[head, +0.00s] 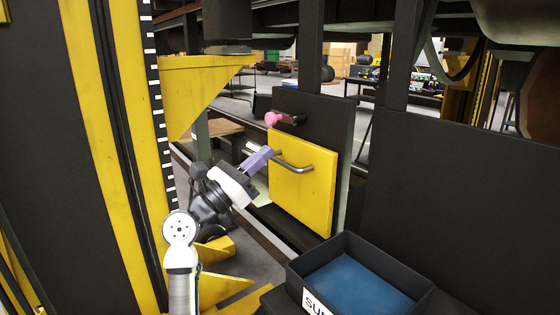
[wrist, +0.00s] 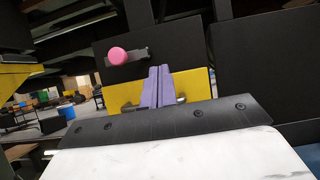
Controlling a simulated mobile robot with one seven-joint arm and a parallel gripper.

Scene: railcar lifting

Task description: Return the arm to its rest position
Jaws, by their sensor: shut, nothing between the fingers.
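My gripper (head: 264,154) is at the middle of the head view, with its purple fingers together and nothing between them. It is in front of a yellow panel (head: 305,190) that carries a metal bar handle (head: 296,165). In the head view the fingertips lie close to the handle's left end; I cannot tell whether they touch it. In the wrist view the closed fingers (wrist: 160,84) stand in front of the yellow panel (wrist: 198,84) and hide the handle's middle. My arm reaches up from the bottom of the head view, bent at the elbow.
A pink knob (head: 273,118) on a dark lever sits above the yellow panel. A black bin (head: 318,272) with a blue bottom stands at lower right. A yellow and black column (head: 105,150) rises at left, with a yellow bracket (head: 195,85) beside it. Dark panels fill the right.

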